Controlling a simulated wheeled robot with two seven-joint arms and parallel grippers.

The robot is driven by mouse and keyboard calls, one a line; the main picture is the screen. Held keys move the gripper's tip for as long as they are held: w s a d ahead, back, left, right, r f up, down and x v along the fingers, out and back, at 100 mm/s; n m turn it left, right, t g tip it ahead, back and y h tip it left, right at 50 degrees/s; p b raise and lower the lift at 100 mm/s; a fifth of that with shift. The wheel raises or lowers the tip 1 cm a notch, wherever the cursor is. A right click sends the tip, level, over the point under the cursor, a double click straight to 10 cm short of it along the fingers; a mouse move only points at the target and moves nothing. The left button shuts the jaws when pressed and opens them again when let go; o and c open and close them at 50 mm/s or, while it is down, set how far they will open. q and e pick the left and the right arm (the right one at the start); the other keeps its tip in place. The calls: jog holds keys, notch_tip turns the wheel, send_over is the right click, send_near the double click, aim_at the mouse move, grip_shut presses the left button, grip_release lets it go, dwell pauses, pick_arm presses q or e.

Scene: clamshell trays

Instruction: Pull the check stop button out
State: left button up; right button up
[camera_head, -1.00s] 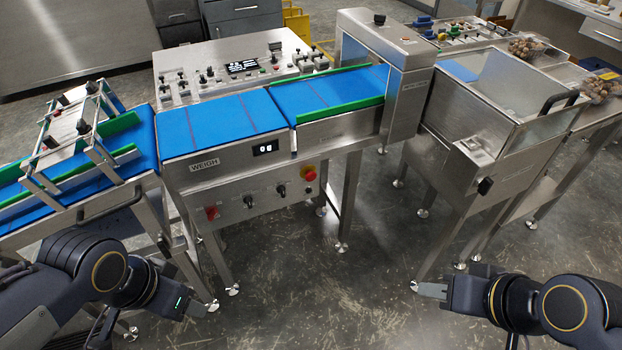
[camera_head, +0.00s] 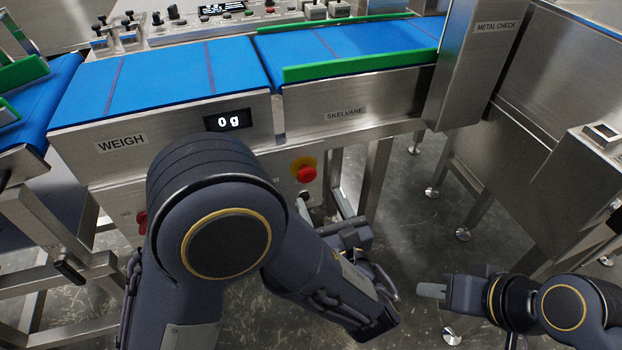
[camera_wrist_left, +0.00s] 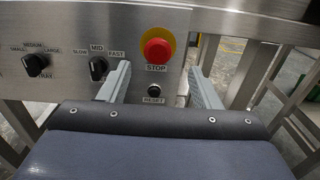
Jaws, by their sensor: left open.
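The red stop button (camera_head: 306,174) sits on a yellow disc on the front panel of the weigh machine. In the left wrist view the red stop button (camera_wrist_left: 157,50) is above the word STOP. My left gripper (camera_head: 322,205) is below the button in the head view, its fingers pointing at the panel. In the left wrist view my left gripper (camera_wrist_left: 159,76) is open and empty, with one finger on either side of the button's column, tips lower than the button. No contact with the button shows. My right gripper (camera_head: 432,290) is far right, away from the panel; its finger gap cannot be seen.
A black RESET button (camera_wrist_left: 154,90) lies under the stop button, between the fingers. Black SLOW-FAST (camera_wrist_left: 98,68) and size (camera_wrist_left: 36,64) knobs are to the left. A red switch (camera_head: 142,222) is further left. The metal check housing (camera_head: 480,60) stands right; floor is open below it.

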aim_at(308, 176)
pick_arm(q)
jog(key=b+x, duration=0.1)
jog(key=x, duration=0.6)
jog(key=shift+w+a, duration=0.1)
jog(key=shift+a, duration=0.05)
jog(key=shift+c, duration=0.3)
